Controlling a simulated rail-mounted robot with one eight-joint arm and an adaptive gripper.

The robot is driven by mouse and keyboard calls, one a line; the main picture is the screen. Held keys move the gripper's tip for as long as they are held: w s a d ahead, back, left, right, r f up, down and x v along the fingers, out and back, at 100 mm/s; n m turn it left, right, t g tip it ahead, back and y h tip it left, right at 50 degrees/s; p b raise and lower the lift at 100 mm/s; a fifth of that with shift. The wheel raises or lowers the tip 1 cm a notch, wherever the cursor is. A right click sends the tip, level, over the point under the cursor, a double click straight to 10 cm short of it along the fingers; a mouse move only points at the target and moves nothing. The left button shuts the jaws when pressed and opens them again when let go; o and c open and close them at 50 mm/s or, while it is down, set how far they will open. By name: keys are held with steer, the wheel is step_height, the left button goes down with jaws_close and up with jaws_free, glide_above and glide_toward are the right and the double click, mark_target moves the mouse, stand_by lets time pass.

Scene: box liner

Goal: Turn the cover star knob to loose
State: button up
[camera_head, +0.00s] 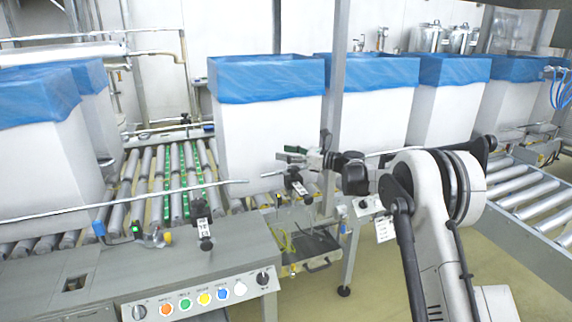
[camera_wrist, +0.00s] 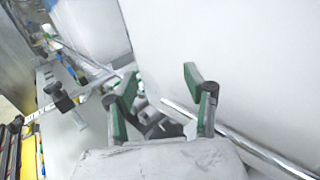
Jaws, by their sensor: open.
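My gripper (camera_wrist: 160,82) is open and empty, with green pads on its two fingers. In the head view my gripper (camera_head: 290,154) is in front of the middle white box, above the guide rail. A black knob on a bracket with a white label (camera_head: 297,180) stands just below it. A second black knob with a label (camera_head: 204,228) is on the grey cover at the left. The wrist view shows a dark knob (camera_wrist: 62,98) left of my fingers and a grey and black clamp (camera_wrist: 152,120) between them, apparently beyond them. I cannot tell which knob is the cover star knob.
A control panel with coloured buttons (camera_head: 200,299) is at the front. The middle white box with a blue liner (camera_head: 265,130) stands close behind my gripper. A metal guide rail (camera_head: 130,203) runs along the conveyor. A roller conveyor (camera_head: 535,200) lies at the right.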

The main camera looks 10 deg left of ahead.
steer(key=shift+r, duration=2.35)
